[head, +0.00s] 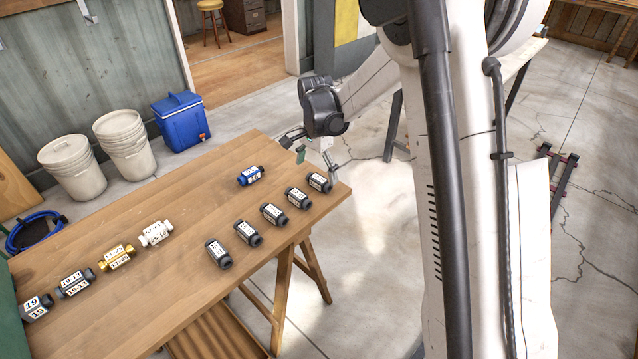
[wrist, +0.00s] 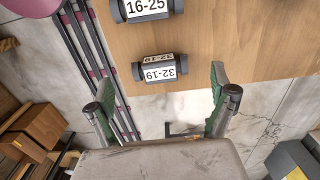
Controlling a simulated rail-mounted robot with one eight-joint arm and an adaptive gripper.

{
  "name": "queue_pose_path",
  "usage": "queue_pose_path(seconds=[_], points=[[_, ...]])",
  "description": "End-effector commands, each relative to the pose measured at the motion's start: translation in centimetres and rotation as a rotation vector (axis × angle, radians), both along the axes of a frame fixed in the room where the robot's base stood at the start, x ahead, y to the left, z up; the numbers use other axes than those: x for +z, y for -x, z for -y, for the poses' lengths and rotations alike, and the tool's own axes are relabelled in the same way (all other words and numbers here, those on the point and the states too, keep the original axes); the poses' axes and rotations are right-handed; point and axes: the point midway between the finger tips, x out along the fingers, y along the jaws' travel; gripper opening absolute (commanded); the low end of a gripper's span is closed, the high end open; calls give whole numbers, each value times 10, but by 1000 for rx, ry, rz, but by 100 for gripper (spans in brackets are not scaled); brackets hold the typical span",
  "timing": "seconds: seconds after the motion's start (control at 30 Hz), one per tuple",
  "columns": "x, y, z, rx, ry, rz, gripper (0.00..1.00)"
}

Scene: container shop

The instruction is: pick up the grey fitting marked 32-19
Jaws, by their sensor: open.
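The grey fitting marked 32-19 (wrist: 158,70) lies near the table's edge in the wrist view, a dark grey cylinder with white labels. It seems to be the fitting nearest the table's right corner in the head view (head: 319,182), where its label is too small to read. My gripper (wrist: 161,82) is open, with one green-padded finger to each side of the fitting in the wrist view and nothing held. In the head view my gripper (head: 317,156) is over the table's far right end, close behind that fitting. I cannot tell its exact height above the fitting.
A fitting marked 16-25 (wrist: 146,8) lies beside it. Several more dark fittings (head: 247,233) line the wooden table (head: 190,200). A blue fitting (head: 250,175) lies behind the row. White (head: 156,232), gold (head: 117,257) and grey ones are at left.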

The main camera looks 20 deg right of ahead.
Motion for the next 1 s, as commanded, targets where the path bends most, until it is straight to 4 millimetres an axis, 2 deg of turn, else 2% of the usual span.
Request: queue_pose_path(seconds=[0.27, 0.4, 0.67, 1.0], points=[[-31, -4, 10, -2, 0, 0, 90], [-48, -4, 9, -1, 0, 0, 90], [-50, -4, 9, 0, 0, 0, 89], [-50, -4, 8, 0, 0, 0, 44]])
